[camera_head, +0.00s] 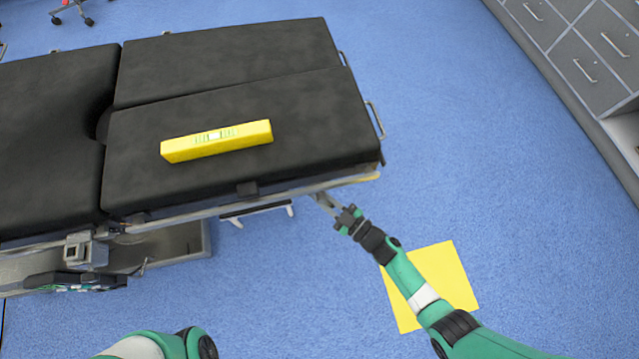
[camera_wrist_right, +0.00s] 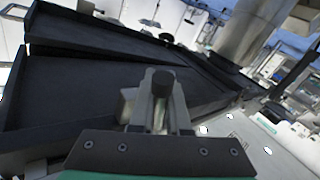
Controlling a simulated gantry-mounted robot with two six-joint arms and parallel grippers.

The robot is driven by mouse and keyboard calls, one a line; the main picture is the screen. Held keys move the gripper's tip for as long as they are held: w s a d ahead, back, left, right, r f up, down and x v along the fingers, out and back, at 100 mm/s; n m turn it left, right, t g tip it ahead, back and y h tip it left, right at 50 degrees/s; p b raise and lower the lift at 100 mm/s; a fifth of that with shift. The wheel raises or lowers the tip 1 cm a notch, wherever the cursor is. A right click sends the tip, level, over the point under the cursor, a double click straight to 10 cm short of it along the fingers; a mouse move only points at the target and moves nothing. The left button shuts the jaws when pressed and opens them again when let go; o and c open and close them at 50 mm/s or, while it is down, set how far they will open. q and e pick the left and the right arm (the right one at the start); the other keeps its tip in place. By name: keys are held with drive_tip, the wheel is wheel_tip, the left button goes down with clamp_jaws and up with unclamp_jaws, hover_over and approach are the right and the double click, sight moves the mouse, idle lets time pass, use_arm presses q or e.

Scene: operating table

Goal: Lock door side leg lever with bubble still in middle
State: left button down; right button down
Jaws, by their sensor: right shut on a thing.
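A yellow spirit level (camera_head: 236,138) lies on the black leg pad (camera_head: 310,115) of the operating table, slightly tilted in the picture. Its clear vial (camera_head: 214,136) faces up; the bubble is too small to place. My right gripper (camera_head: 324,201) reaches in under the near right corner of the leg section. In the right wrist view, my right gripper (camera_wrist_right: 160,104) is shut around a dark, round-ended piece (camera_wrist_right: 163,82), which looks like the leg lever. In the head view the lever is hidden by the pad edge and gripper. My left gripper is out of view.
A second leg pad (camera_head: 230,60) lies beside the first. Metal rails (camera_head: 376,120) stick out at the table end. A yellow square (camera_head: 450,275) lies on the blue floor under my right arm. Grey drawers (camera_head: 585,60) stand at the upper right. Floor between is clear.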

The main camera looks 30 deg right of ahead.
idle(0.5)
drive_tip(key=n+g+p, duration=0.1)
drive_tip(key=p, duration=0.2)
drive_tip(key=d+n+g+h+p, duration=0.1)
drive_tip(key=p, duration=0.2)
drive_tip(key=d+n+p, duration=0.1)
drive_tip(key=n+p, duration=0.1)
drive_tip(key=p, duration=0.1)
drive_tip(key=shift+s+d+r+g+h, duration=0.2)
drive_tip(key=shift+s+r+g+h, duration=0.15)
drive_tip(key=shift+g+h, duration=0.05)
drive_tip(key=c, duration=0.9)
unclamp_jaws()
